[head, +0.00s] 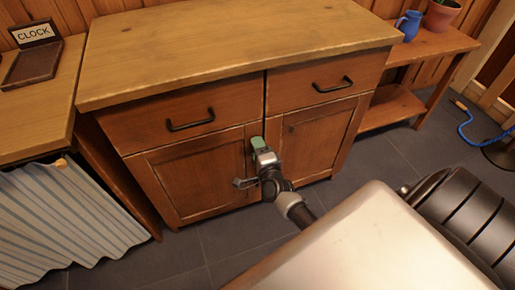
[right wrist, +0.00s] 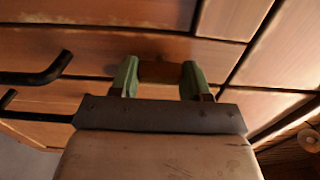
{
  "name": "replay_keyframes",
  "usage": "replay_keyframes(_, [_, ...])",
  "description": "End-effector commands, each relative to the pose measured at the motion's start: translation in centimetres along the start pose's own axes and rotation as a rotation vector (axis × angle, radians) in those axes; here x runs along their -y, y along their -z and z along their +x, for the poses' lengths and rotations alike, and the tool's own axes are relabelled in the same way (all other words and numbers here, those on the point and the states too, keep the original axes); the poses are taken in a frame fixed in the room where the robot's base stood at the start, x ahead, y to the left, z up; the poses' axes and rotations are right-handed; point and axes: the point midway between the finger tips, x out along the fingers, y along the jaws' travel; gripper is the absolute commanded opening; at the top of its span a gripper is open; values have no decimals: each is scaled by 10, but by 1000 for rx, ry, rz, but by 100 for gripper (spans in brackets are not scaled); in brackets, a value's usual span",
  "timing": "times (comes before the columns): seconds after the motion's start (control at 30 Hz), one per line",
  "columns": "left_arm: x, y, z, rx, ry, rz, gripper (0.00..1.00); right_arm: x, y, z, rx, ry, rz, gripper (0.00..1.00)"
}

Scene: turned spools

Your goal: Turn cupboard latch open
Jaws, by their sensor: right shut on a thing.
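The wooden cupboard (head: 200,165) has two drawers above two panelled doors, and both doors look closed. My right gripper (head: 259,145) reaches the cupboard front near the top of the gap between the doors. In the right wrist view, its two green fingers (right wrist: 160,77) stand on either side of a small brown wooden latch (right wrist: 160,72) and are shut on it. The latch lies across the picture between the fingers. In the head view the gripper hides the latch. My left gripper is not in view.
Black bar handles sit on the left drawer (head: 191,121) and right drawer (head: 333,86). A counter with a striped curtain (head: 65,210) stands at the left. A shelf (head: 430,45) with a blue jug (head: 409,25) and plant pot (head: 441,14) stands at the right.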

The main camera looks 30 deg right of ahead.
Motion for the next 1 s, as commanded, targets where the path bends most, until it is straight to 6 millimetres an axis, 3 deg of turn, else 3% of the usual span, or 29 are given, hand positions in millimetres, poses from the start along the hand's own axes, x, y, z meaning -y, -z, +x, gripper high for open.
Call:
replay_keyframes(0.37, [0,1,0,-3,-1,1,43,-1,0,0,0,-2,9,23])
replay_keyframes(0.4, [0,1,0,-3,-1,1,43,-1,0,0,0,-2,9,48])
replay_keyframes(0.57, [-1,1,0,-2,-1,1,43,-1,0,0,0,-2,8,72])
replay_keyframes(0.87, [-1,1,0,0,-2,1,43,0,0,-2,0,-2,6,72])
replay_keyframes(1.0, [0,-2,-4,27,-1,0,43,0,0,-18,0,-4,5,72])
